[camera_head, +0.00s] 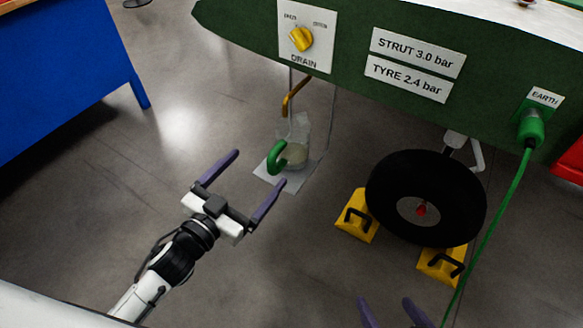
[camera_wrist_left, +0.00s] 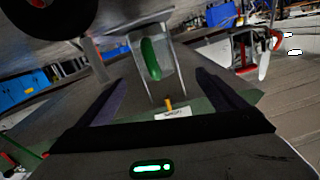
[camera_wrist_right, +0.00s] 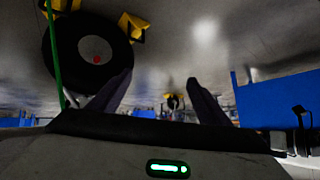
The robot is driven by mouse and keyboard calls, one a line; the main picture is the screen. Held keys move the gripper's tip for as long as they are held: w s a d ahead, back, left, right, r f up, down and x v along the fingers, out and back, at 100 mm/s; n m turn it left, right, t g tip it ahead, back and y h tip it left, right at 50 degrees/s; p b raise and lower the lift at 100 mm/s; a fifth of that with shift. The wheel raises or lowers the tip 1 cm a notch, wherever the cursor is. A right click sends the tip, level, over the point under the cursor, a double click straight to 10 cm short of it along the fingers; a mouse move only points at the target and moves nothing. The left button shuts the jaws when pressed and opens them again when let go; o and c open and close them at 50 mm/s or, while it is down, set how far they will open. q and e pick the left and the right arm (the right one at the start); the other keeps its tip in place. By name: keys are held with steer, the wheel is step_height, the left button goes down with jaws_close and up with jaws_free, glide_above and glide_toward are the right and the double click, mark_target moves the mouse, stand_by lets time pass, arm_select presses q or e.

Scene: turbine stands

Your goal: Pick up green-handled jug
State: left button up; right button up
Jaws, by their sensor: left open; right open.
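The jug (camera_head: 299,131) is clear with a green handle (camera_head: 277,158) on its left side. It stands upright on a small pale tray (camera_head: 266,173) below the drain panel and holds some pale liquid. My left gripper (camera_head: 251,173) is open and empty, just left of and in front of the jug, not touching it. In the left wrist view the green handle (camera_wrist_left: 151,60) lies ahead, between the open fingers. My right gripper (camera_head: 393,314) is open and empty at the bottom edge of the head view, well away from the jug.
A yellow drain knob (camera_head: 301,39) sits on a white panel above the jug, with a brass pipe (camera_head: 296,90) below it. A black wheel (camera_head: 425,198) with yellow chocks (camera_head: 357,216) stands to the right. A green cable (camera_head: 490,230) hangs at far right. A blue table (camera_head: 70,75) is at left.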

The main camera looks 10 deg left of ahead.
mark_target(283, 140)
arm_select(q)
steer(key=shift+m+t+h, duration=0.3)
steer(key=shift+m+h, duration=0.1)
steer(key=shift+h, duration=0.2)
steer(key=b+x, duration=0.2)
steer(key=x, duration=0.4)
steer(key=shift+w+d, duration=0.2)
steer(key=shift+w, duration=0.15)
steer(key=b+x, duration=0.1)
steer(key=x, duration=0.3)
steer(key=shift+w+d+r, duration=0.1)
steer(key=shift+d, duration=0.2)
steer(key=shift+w+d, duration=0.1)
steer(key=shift+w, duration=0.15)
steer(key=c, duration=1.5)
steer(key=shift+c, duration=0.4)
steer(key=shift+r+p, duration=0.35)
steer(key=shift+r, duration=0.15)
step_height(283, 140, up, 3)
steer(key=shift+s+r+p, duration=0.1)
steer(key=shift+s+p, duration=0.05)
steer(key=shift+p, duration=0.85)
steer(key=shift+f+p+v, duration=0.2)
steer(key=shift+p+v, duration=0.4)
steer(key=shift+v, duration=8.3)
arm_select(e)
steer(key=shift+d+f, duration=0.1)
steer(key=shift+f, duration=0.3)
